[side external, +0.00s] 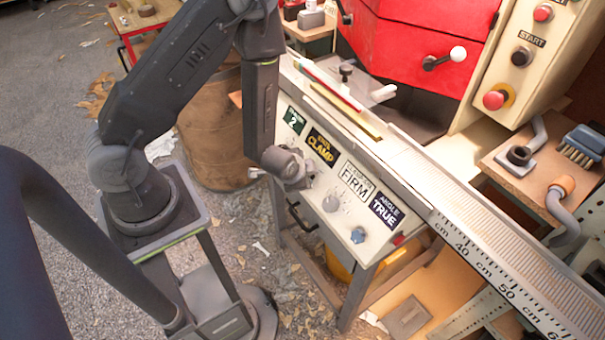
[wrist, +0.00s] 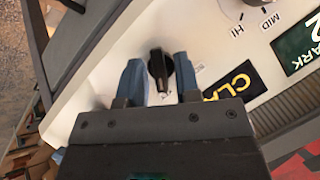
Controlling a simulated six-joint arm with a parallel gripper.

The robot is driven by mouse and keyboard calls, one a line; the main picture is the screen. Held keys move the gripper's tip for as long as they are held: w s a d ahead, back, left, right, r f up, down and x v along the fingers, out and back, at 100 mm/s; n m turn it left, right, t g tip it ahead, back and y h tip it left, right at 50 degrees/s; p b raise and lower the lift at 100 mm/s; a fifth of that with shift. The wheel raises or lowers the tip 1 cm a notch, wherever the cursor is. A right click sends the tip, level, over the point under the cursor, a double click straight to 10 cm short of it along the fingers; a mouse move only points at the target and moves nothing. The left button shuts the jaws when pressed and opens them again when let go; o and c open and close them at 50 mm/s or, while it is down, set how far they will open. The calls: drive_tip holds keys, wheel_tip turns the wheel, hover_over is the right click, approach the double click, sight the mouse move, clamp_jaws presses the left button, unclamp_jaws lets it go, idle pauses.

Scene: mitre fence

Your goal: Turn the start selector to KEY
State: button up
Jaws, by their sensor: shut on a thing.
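A black selector knob (wrist: 158,68) stands on the pale sloping panel in the wrist view, beside the black plate with yellow lettering beginning "CLA" (wrist: 238,77). My gripper (wrist: 160,80) has one blue-grey finger on each side of the knob and is shut on it. The knob's long axis runs roughly up and down in that view. Small markings around it are partly covered and unreadable. In the side view, my gripper (side external: 302,178) is at the panel below the yellow CLAMP plate (side external: 322,145) and hides the knob.
Plates reading FIRM (side external: 356,182) and TRUE (side external: 386,209) sit to the right. A pale dial (side external: 331,202) and a blue knob (side external: 358,235) are close by on the panel. A START label (side external: 532,39) marks a separate black button (side external: 521,56) at upper right.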

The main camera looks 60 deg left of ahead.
idle(0.4)
drive_tip(key=o, duration=0.6)
drive_tip(key=shift+c, duration=0.2)
